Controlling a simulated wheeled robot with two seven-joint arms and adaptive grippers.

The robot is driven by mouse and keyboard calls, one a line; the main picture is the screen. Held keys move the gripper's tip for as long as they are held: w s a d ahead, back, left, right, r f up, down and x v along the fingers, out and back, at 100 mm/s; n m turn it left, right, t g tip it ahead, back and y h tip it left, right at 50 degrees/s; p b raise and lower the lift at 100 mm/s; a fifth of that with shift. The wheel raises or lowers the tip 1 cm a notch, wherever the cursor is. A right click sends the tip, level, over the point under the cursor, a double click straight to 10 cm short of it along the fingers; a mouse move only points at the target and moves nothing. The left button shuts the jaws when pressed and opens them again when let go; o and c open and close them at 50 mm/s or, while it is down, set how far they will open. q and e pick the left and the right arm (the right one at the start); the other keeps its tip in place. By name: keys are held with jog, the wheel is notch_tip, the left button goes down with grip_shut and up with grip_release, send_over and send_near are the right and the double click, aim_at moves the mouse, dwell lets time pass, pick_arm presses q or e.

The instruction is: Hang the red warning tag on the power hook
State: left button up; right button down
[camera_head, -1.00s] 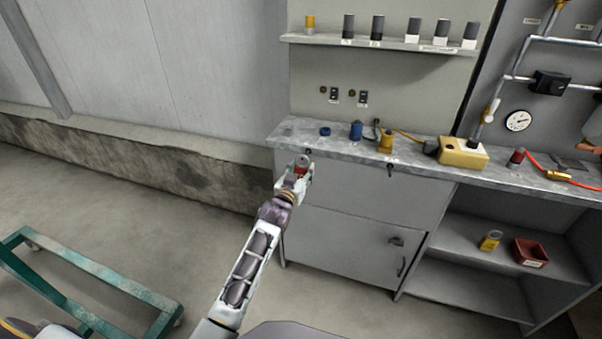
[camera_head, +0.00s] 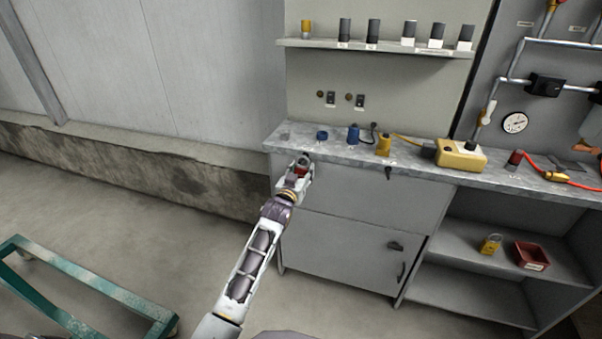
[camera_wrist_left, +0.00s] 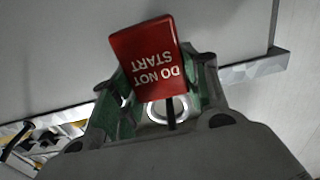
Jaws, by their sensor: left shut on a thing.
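The red warning tag (camera_wrist_left: 150,60) fills the middle of the left wrist view, with "DO NOT START" reading upside down. My left gripper (camera_wrist_left: 155,95) is shut on it, the green finger pads on either side. In the head view my left gripper (camera_head: 299,170) is just in front of the workbench's front edge at its left end, and a little red of the tag shows there. A small dark hook (camera_head: 307,156) shows at the bench edge right by the gripper, partly hidden. Another dark hook (camera_head: 388,173) is farther right along that edge. I cannot tell which is the power hook.
The bench top (camera_head: 290,134) holds a blue ring (camera_head: 322,135), a blue cylinder (camera_head: 353,134), a yellow part (camera_head: 384,145) and a yellow box (camera_head: 461,155). A yellow padlock (camera_head: 490,244) and red bin (camera_head: 530,255) stand on the lower shelf. A green cart frame (camera_head: 85,285) is at lower left.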

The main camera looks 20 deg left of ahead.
pick_arm(q)
jog(key=shift+w+f, duration=0.1)
jog(key=shift+w, duration=0.1)
pick_arm(e)
jog(key=shift+s, duration=0.15)
pick_arm(q)
jog(key=shift+f, duration=0.15)
pick_arm(e)
jog(key=shift+s+d+f, duration=0.1)
jog(key=shift+s+f, duration=0.1)
jog(key=shift+f, duration=0.3)
jog(key=shift+w+r, duration=0.2)
jog(key=shift+w, duration=0.05)
pick_arm(q)
jog(key=o, duration=1.1)
jog(key=shift+s, duration=0.15)
jog(key=shift+s+a, duration=0.2)
jog(key=shift+s, duration=5.6)
